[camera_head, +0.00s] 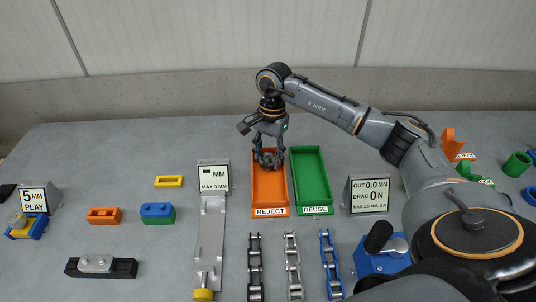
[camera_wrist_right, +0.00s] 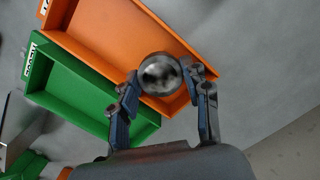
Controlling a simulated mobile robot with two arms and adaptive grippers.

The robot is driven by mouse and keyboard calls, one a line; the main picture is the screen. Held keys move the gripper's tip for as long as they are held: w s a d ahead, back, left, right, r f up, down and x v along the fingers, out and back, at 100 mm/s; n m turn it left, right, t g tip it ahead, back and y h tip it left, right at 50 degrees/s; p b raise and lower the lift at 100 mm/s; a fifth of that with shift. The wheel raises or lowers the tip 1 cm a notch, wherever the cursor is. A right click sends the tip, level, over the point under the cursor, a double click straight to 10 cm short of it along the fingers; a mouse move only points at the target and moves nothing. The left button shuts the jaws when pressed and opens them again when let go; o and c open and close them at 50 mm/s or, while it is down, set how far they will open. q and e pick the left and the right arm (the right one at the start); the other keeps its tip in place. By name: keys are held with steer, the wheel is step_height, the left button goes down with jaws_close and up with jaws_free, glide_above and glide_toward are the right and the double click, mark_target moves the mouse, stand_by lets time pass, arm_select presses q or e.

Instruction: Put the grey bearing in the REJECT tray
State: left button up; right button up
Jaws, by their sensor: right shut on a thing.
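The grey bearing (camera_wrist_right: 160,74) is round and shiny in the right wrist view, held between the fingers of my right gripper (camera_wrist_right: 163,88). My right gripper also shows in the head view (camera_head: 268,160), pointing down over the far part of the orange REJECT tray (camera_head: 270,200). In the head view the fingers mostly hide the bearing. The orange tray also shows in the wrist view (camera_wrist_right: 115,40), with no other item visible in it. I cannot tell the exact height of the bearing above the tray floor. My left gripper is not in view.
The green REUSE tray (camera_head: 312,180) stands right beside the orange one. Label stands (camera_head: 371,195) and (camera_head: 214,178) flank the trays. Several chains (camera_head: 293,265) lie in front. Small coloured blocks (camera_head: 104,215) sit on the left of the grey table.

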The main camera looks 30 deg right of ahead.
steer(key=shift+f, duration=0.1)
steer(key=o, duration=1.3)
steer(key=r, duration=0.4)
steer(key=d+r, duration=0.1)
steer(key=r, duration=0.7)
steer(key=shift+w+d, duration=0.2)
steer(key=shift+w, duration=0.1)
steer(key=shift+f, duration=0.1)
